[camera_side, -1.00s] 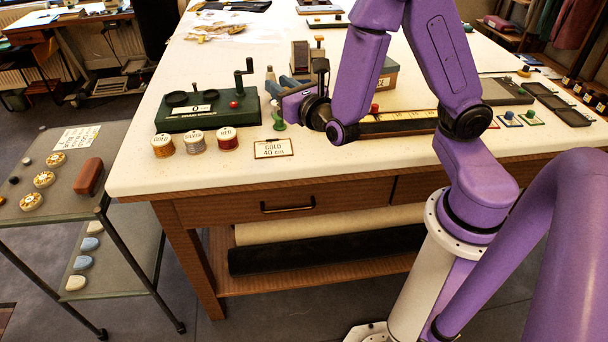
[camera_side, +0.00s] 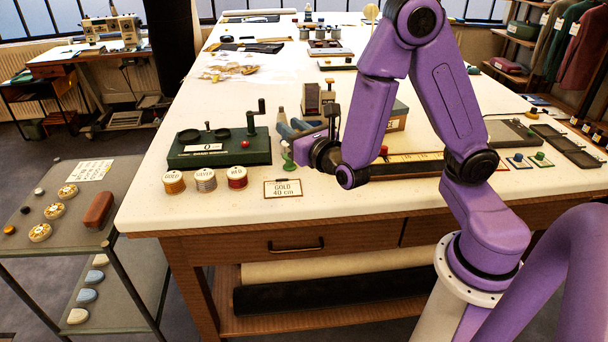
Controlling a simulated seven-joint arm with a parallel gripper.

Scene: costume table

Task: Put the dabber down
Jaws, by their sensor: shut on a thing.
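My gripper (camera_side: 301,140) is low over the front middle of the table (camera_side: 140,205), to the right of the dark green winder. It is shut on the dabber, which is mostly hidden by the jaws and wrist. A small green knobbed piece (camera_side: 288,161) shows just in front of the jaws. I cannot tell whether it is part of the dabber or stands on the table. The gap between the dabber and the tabletop is too small to make out.
The green winder (camera_side: 219,148) and several thread spools (camera_side: 205,181) stand to the left. A card reading "GOLD 40 cm" (camera_side: 283,189) stands in front. Upright blocks (camera_side: 311,98) are behind, and a long ruler-like strip (camera_side: 410,158) is to the right.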

